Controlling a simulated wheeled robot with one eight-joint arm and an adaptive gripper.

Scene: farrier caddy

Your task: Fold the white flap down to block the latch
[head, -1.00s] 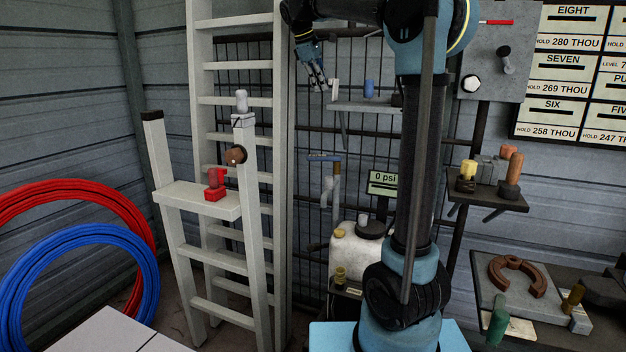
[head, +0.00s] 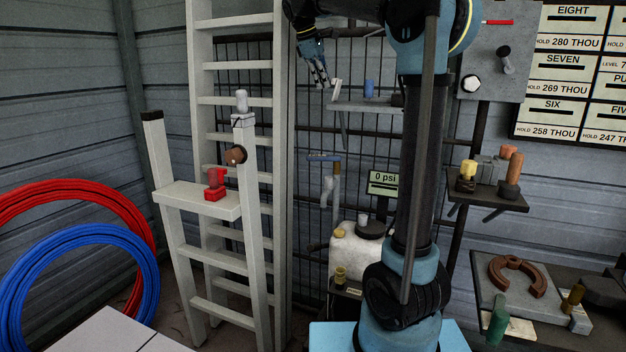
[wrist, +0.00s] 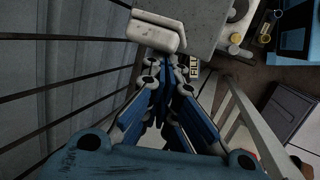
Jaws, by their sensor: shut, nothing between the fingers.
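The white flap (head: 336,88) is small and stands tilted at the left end of the grey wall shelf (head: 365,104). In the wrist view the white flap (wrist: 153,33) is a pale rounded block at the edge of a grey surface. My gripper (head: 325,84) is shut and empty, with its fingers pointing down just left of the flap. In the wrist view my gripper's fingertips (wrist: 163,62) lie close against the flap's lower edge; whether they touch cannot be told. I cannot make out the latch.
A blue cylinder (head: 369,88) stands on the same shelf, right of the flap. A wire grid (head: 300,130) is behind the shelf. A tall ladder (head: 280,150) rises left of my gripper. A blue-handled tap (head: 325,158) is below.

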